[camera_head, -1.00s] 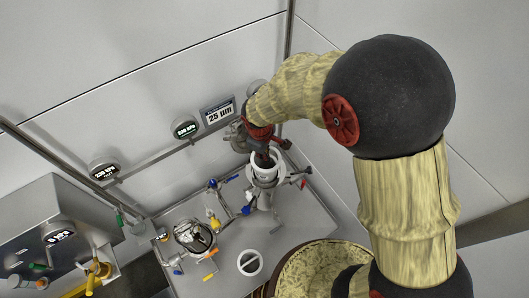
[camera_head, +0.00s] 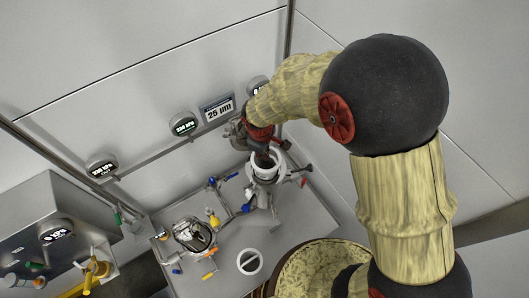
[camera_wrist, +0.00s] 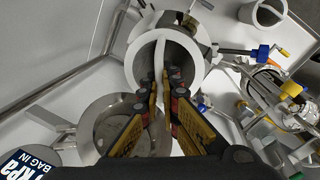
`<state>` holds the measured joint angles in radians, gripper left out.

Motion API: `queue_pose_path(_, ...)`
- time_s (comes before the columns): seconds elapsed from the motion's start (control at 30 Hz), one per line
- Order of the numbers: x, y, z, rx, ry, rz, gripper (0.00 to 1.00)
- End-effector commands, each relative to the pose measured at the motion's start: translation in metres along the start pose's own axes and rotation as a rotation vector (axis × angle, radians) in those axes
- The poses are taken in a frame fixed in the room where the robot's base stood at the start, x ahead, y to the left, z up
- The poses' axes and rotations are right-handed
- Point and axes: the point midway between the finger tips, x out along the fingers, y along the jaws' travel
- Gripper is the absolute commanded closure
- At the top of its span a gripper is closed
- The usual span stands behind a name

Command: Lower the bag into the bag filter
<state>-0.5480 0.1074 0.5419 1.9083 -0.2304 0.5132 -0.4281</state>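The bag's white round rim with its cross bar (camera_wrist: 140,66) is in my gripper (camera_wrist: 163,88). The two fingers are close together on either side of the bar. In the head view my gripper (camera_head: 264,154) points down, with the white rim (camera_head: 265,169) just below it. The rim is at the mouth of the grey bag filter housing (camera_head: 263,195). Part of the housing (camera_wrist: 203,25) shows behind the rim in the wrist view. The bag's body is hidden, and I cannot tell how deep it sits. The filter's round metal lid (camera_wrist: 118,128) stands open beside the rim.
Another white ring with a bar (camera_head: 250,262) lies on the metal bench (camera_head: 300,222). A second open vessel (camera_head: 192,234) with coloured valves stands to the left. Gauges and a "25 µm" sign (camera_head: 218,109) are on the wall behind. A steel tank (camera_head: 55,240) is at far left.

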Motion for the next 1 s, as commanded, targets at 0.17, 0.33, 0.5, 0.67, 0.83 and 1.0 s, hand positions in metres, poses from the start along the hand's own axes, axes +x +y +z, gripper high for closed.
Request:
queue_pose_path(0.17, 0.006, -0.001, 0.0, 0.0, 0.0, 0.0, 1.0)
queue_pose_path(0.33, 0.01, -0.001, 0.0, 0.0, 0.0, 0.0, 1.0)
queue_pose_path(0.5, 0.015, -0.002, 0.0, 0.0, 0.0, 0.0, 1.0)
queue_pose_path(0.67, 0.019, -0.003, 0.0, 0.0, 0.0, 0.0, 1.0)
queue_pose_path(0.83, 0.024, -0.003, 0.0, 0.0, 0.0, 0.0, 1.0)
queue_pose_path(1.0, 0.028, -0.004, 0.0, 0.0, 0.0, 0.0, 1.0)
